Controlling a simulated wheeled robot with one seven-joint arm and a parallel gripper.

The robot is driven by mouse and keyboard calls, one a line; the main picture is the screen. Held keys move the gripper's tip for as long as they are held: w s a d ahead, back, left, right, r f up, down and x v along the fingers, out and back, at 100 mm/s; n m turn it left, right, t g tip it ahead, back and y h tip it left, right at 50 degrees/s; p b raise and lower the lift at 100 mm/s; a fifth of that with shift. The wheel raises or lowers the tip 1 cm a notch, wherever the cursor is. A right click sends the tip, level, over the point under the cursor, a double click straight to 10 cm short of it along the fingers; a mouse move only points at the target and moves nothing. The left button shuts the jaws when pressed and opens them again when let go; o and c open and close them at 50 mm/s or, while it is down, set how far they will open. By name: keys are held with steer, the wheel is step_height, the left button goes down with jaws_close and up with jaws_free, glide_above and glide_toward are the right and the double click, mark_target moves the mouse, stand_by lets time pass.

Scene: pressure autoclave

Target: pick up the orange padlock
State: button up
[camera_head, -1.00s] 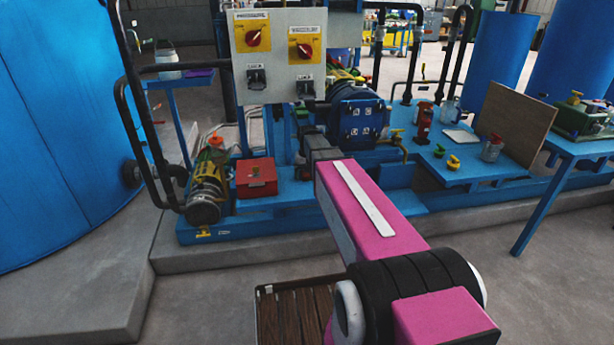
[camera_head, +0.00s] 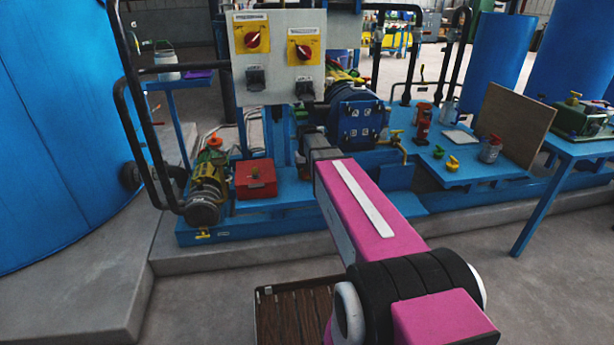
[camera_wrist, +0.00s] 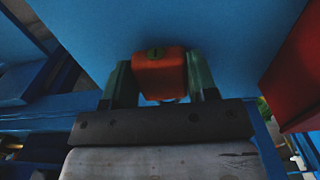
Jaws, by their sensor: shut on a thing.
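The orange padlock (camera_wrist: 158,72) shows in the wrist view as an orange-red block with a dark keyhole-like mark on its face. My gripper (camera_wrist: 160,80) is shut on it, with one green-grey finger on each side. A blue surface fills the view behind and above the padlock; I cannot tell whether the padlock touches it. In the head view my pink arm reaches toward the blue bench, and its end hides the padlock and the fingers.
A red box (camera_head: 256,179) sits on the blue bench left of my arm, and its red side (camera_wrist: 300,65) shows at right in the wrist view. A grey control panel (camera_head: 279,55) stands above. Yellow padlock-like pieces (camera_head: 452,163) lie on the bench at right.

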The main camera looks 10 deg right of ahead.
mark_target(308, 99)
step_height(308, 99, up, 3)
steer(key=shift+f, duration=0.1)
steer(key=s+a+r, duration=0.7)
steer(key=s, duration=0.1)
steer(key=d+r, duration=0.4)
steer(key=r, duration=0.7)
steer(key=d+r, duration=0.4)
steer(key=r, duration=0.7)
steer(key=shift+w+r, duration=0.15)
steer(key=shift+w, duration=0.2)
steer(key=shift+w, duration=2.95)
steer(key=shift+w, duration=2.55)
